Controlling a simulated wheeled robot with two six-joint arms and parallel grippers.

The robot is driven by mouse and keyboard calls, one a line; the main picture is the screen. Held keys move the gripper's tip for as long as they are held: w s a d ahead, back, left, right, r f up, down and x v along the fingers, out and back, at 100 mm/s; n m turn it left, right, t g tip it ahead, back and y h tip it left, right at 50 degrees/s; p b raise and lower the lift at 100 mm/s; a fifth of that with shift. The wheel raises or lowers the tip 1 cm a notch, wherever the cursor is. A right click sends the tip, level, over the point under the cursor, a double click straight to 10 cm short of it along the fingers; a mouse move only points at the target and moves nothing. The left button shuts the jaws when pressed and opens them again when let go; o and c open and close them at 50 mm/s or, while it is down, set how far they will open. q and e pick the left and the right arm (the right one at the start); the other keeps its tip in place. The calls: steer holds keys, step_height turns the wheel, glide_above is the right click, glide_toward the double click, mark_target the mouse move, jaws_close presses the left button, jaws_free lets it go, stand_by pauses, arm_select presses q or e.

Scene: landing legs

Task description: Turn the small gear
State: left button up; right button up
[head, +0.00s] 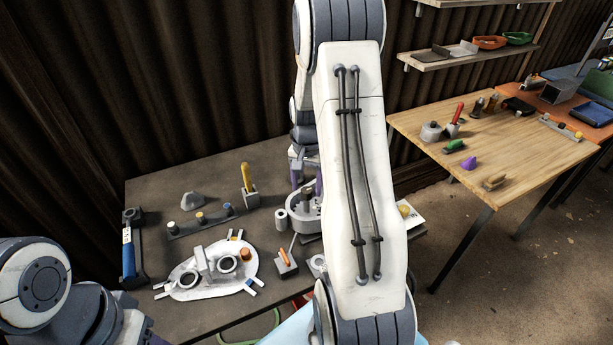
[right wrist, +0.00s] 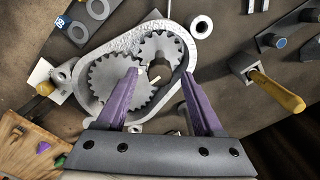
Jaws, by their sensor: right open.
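A grey gear housing (right wrist: 92,50) with a rounded outline fills the upper middle of the right wrist view. Inside it lie a larger toothed gear (right wrist: 112,82) and the small gear (right wrist: 160,43), side by side. A dark round post (right wrist: 159,72) stands at the small gear. My right gripper (right wrist: 160,74) is open, its two purple fingers apart over the housing, with the post between their tips; I see no contact. In the head view the housing (head: 299,222) is partly hidden behind my right arm, with the right gripper (head: 305,178) above it. My left gripper is out of view.
On the dark table (head: 150,190) stand a white plate with rings (head: 190,275), a yellow-handled tool in a block (head: 247,178), an orange-handled piece (head: 285,259) and a blue-handled tool (head: 129,255). A wooden table (head: 540,150) with small items stands at right.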

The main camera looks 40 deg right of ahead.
step_height(320, 180, up, 10)
steer(key=b, duration=0.1)
stand_by(0.6)
steer(key=s+a+r+n, duration=0.15)
steer(key=a+n, duration=0.35)
steer(key=a, duration=0.6)
steer(key=s+a+r+n, duration=0.1)
steer(key=s+a+n, duration=0.25)
steer(key=a, duration=0.85)
steer(key=s+a+f+n, duration=0.1)
steer(key=s+a+n, duration=0.4)
steer(key=s, duration=0.3)
steer(key=s+a+n+y, duration=0.1)
steer(key=s+a+n, duration=0.4)
steer(key=s, duration=0.3)
steer(key=shift+a+f+n, duration=0.35)
steer(key=shift+a, duration=0.05)
